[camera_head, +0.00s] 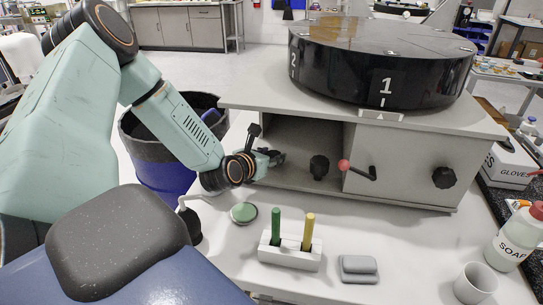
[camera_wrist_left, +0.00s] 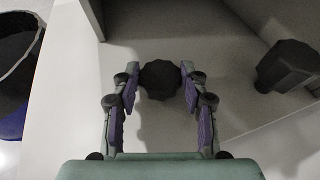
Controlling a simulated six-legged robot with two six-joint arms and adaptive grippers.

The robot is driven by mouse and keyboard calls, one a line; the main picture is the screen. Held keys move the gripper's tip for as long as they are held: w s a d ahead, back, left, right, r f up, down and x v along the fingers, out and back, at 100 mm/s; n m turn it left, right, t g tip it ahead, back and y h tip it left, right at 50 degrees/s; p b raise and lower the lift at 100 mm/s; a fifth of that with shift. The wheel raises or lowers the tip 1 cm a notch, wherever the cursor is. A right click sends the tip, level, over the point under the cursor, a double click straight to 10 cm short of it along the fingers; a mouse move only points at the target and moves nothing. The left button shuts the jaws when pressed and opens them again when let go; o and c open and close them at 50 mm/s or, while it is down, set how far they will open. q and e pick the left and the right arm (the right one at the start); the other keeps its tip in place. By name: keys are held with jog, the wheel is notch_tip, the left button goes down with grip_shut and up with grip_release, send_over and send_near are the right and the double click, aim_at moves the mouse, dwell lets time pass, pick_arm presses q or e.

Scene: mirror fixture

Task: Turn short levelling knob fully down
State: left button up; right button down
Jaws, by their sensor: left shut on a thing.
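My left gripper (camera_head: 270,158) reaches into the open bay of the grey cabinet, at its left end. In the left wrist view my left gripper (camera_wrist_left: 160,84) has its fingertips on both sides of a dark round levelling knob (camera_wrist_left: 160,78) and is shut on it. That knob is mostly hidden by the gripper in the head view. A second black knob (camera_head: 319,167) stands apart, to the right in the bay; it also shows in the left wrist view (camera_wrist_left: 286,66). I cannot tell its exact height from these frames. My right gripper is not in view.
The cabinet (camera_head: 410,150) carries a black drum marked 1 and 2 (camera_head: 380,70). A red-tipped crank (camera_head: 357,170) and another black knob (camera_head: 443,177) sit on its front. A pen block (camera_head: 290,252), grey block (camera_head: 358,268), cup (camera_head: 475,284) and soap bottle (camera_head: 515,236) stand in front.

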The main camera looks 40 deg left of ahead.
pick_arm(q)
jog(key=shift+a+m+h, duration=0.1)
jog(key=shift+m+h, duration=0.5)
jog(key=shift+h, duration=0.1)
jog(key=o, duration=1.2)
jog(key=shift+c, duration=0.2)
